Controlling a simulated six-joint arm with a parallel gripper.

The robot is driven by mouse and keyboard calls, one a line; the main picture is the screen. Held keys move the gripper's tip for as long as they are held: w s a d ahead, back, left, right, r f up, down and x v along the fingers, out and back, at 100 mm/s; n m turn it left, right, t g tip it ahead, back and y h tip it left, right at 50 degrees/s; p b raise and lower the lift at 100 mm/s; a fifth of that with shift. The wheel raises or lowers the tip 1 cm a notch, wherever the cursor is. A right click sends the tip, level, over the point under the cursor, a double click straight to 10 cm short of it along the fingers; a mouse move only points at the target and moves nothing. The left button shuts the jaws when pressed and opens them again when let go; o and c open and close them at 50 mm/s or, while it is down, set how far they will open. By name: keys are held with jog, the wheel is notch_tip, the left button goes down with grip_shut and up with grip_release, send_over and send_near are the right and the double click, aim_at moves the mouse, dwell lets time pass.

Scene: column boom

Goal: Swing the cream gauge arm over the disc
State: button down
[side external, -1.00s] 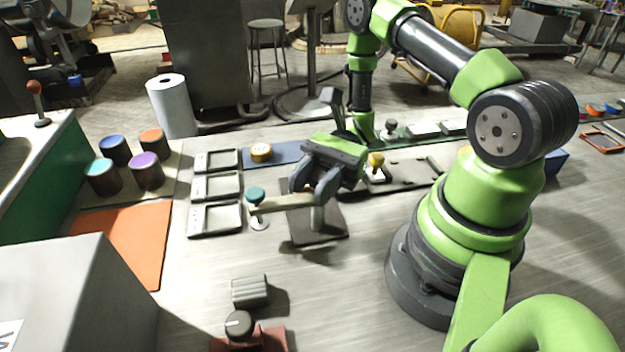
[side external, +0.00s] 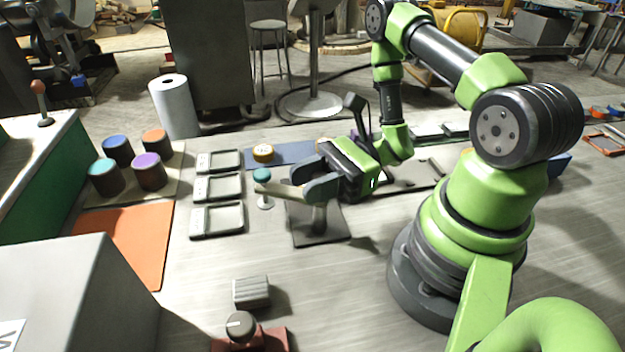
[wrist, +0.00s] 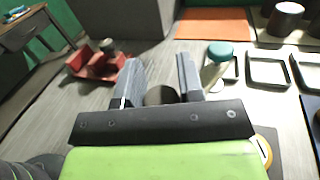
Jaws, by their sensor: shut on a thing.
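The cream gauge arm (side external: 282,192) sits on a post over a dark base plate (side external: 318,238). Its free end carries a teal knob (side external: 261,175) above a pale round foot (side external: 265,205). My gripper (side external: 305,190) is shut on the gauge arm near the post; its fingers hide part of the bar.
Several grey trays (side external: 217,188) stand in a row left of the knob end. An orange mat (side external: 130,238) and coloured-top cylinders (side external: 150,172) lie further left. A dark knob on a red base (side external: 240,328) is at the front.

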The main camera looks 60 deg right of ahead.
jog(key=m+t+h, duration=0.1)
jog(key=t, duration=0.1)
jog(key=m+t+h, duration=0.1)
jog(key=m+h, duration=0.1)
jog(key=m+t+h, duration=0.1)
jog(key=t, duration=0.1)
jog(key=shift+w+d+m+t, duration=0.25)
jog(key=shift+m+t, duration=0.05)
jog(key=shift+m, duration=0.1)
jog(key=shift+h, duration=0.5)
jog(key=c, duration=0.8)
grip_release()
jog(key=shift+o, duration=0.2)
jog(key=shift+y, duration=0.4)
